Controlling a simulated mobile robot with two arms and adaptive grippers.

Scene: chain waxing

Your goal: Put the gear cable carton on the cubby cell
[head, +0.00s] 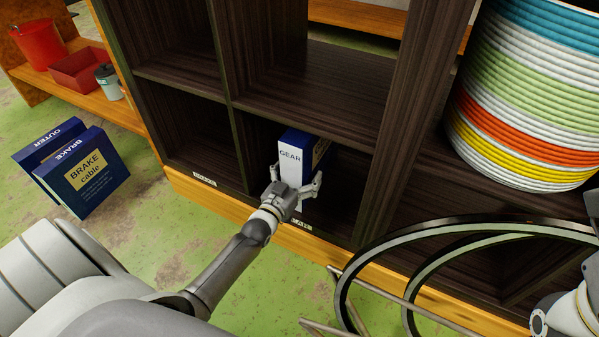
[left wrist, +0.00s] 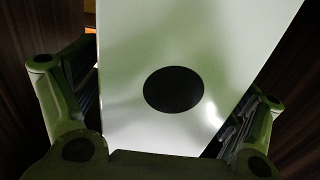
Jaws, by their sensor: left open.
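The gear cable carton (head: 292,155), white on its narrow face and blue on top and side, with "GEAR" on it, stands upright inside the lower cubby cell (head: 340,205). My left gripper (head: 296,190) is at the cell's front, open, with its fingers on either side of the carton's near end. In the left wrist view the carton's white face (left wrist: 130,90) with a black disc fills the space between the fingers (left wrist: 160,120). Whether the fingers touch it I cannot tell. The carton's base is partly hidden by the gripper.
Two brake cable cartons (head: 90,180) stand on the floor at left. A bench (head: 130,112) holds red containers and a cup.

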